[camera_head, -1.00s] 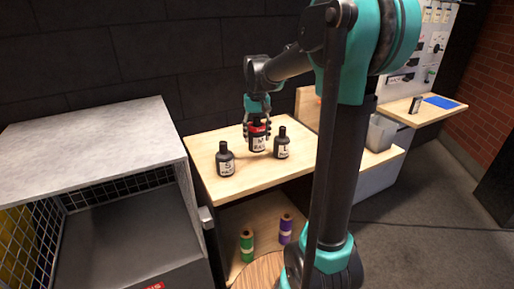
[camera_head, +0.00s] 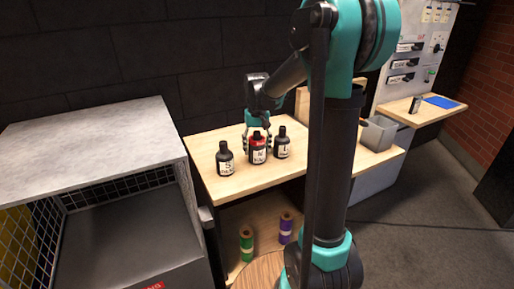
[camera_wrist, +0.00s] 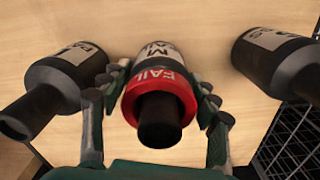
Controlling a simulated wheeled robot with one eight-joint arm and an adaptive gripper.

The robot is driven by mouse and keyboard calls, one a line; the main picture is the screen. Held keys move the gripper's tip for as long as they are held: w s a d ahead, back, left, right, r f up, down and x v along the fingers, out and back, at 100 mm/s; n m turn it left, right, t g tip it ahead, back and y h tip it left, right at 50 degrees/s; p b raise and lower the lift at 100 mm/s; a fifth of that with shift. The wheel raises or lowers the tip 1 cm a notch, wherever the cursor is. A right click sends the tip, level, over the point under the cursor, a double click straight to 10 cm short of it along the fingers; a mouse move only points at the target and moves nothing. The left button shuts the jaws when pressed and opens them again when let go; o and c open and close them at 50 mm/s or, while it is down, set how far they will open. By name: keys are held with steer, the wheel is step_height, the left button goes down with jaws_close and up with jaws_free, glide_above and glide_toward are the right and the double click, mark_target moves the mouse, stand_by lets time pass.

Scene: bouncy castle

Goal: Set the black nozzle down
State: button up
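The black nozzle (camera_head: 258,151) with a red band and a white label marked M stands upright on the light wood tabletop (camera_head: 205,145), between two other black nozzles. In the wrist view, the nozzle (camera_wrist: 160,100) shows its red "FAIL" band and dark tip from above. My gripper (camera_head: 257,140) is over it, coming from behind. In the wrist view, my gripper's fingers (camera_wrist: 162,92) lie along both sides of the nozzle and appear to touch it. The nozzle's base is hidden in the wrist view.
A black nozzle labelled S (camera_head: 225,160) stands to the left and one labelled L (camera_head: 282,145) to the right, both close. A grey bin (camera_head: 378,134) is further right. A grey cabinet (camera_head: 90,130) is at left.

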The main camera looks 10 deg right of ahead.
steer(key=shift+o, duration=0.9)
steer(key=shift+r, duration=0.1)
